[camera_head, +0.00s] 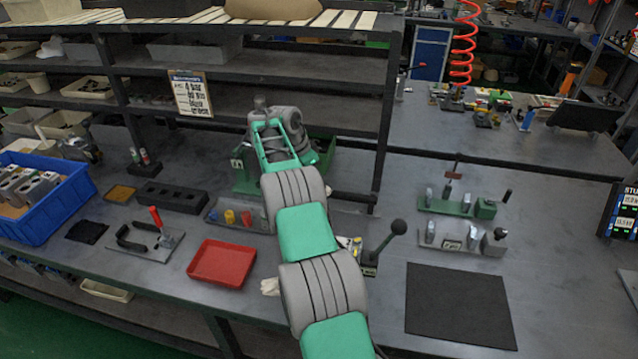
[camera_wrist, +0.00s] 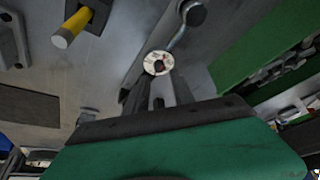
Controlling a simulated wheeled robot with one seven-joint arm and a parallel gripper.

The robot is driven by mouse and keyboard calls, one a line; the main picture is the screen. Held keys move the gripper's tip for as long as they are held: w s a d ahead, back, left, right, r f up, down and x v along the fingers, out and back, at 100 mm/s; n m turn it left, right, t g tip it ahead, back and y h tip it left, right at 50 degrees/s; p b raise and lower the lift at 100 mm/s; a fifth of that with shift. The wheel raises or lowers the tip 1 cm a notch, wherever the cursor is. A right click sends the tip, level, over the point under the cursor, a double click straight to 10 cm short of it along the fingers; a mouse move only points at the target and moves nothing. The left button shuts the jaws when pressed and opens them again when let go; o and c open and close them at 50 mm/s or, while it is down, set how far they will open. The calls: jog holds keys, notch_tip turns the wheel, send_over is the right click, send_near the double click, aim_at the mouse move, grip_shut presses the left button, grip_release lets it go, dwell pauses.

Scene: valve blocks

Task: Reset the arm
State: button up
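My arm reaches up the middle of the head view, over the grey workbench (camera_head: 170,240). My gripper is hidden behind the arm's end there. In the wrist view my gripper (camera_wrist: 163,88) shows two dark fingers with a gap between them. A white round piece with a dark centre (camera_wrist: 157,63) lies just beyond the fingertips. I cannot tell whether the fingers touch it. A bent metal lever (camera_wrist: 180,35) rises from near it to a dark knob. No object is visibly held.
A red tray (camera_head: 222,263), blue bin (camera_head: 45,205) and black block (camera_head: 171,197) stand left of my arm. A black-knobbed lever (camera_head: 398,228) is close on its right. Valve fixtures (camera_head: 462,207) and a clear dark mat (camera_head: 458,303) lie farther right. Shelves (camera_head: 345,105) stand behind.

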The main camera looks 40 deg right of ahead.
jog(key=shift+v, duration=1.1)
jog(key=s+a+r+n+t+y, duration=0.1)
jog(key=s+a+r+n+t, duration=0.3)
jog(key=a+r+n, duration=0.95)
jog(key=s+a+f+n+y, duration=0.1)
jog(key=s+a+f+n, duration=0.1)
jog(key=s+a, duration=0.9)
jog(key=s+a+f+n+y, duration=0.2)
jog(key=s+a+n, duration=0.2)
jog(key=s+a, duration=0.7)
jog(key=a, duration=0.2)
jog(key=shift+s+a+y, duration=0.3)
jog(key=shift+f, duration=0.1)
